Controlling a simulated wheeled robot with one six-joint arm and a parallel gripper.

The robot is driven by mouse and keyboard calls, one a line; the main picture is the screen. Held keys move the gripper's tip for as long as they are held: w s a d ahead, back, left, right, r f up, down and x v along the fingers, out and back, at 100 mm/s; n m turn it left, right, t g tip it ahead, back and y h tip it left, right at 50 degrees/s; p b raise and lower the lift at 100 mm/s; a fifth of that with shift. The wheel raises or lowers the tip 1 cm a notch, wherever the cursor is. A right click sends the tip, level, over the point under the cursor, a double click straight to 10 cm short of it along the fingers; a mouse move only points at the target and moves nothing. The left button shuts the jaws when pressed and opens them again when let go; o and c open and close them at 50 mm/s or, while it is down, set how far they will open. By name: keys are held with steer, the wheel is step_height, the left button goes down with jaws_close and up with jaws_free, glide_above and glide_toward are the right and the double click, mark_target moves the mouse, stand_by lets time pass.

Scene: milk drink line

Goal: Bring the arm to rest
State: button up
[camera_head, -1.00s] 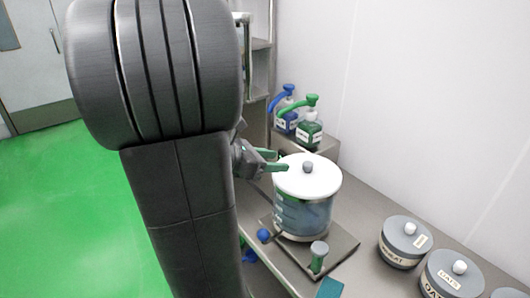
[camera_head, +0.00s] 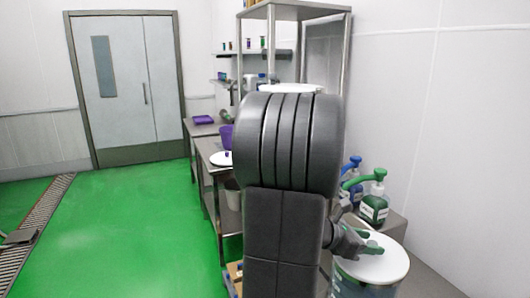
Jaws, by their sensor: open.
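My gripper (camera_head: 371,247) shows at the lower right, its two green fingers apart and empty. In the picture it overlaps the white lid (camera_head: 388,264) of the clear pot (camera_head: 365,290); I cannot tell whether it touches the lid. My dark arm stands upright in the middle of the view and hides part of the bench behind it. The lower part of the pot is cut off by the bottom edge.
A green-topped pump bottle (camera_head: 374,206) and a blue-topped one (camera_head: 350,180) stand behind the pot, by the right wall. A steel rack (camera_head: 346,60) rises behind my arm. The green floor (camera_head: 130,230) at left is mostly clear.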

steer(key=shift+x, duration=0.75)
steer(key=shift+f, duration=0.2)
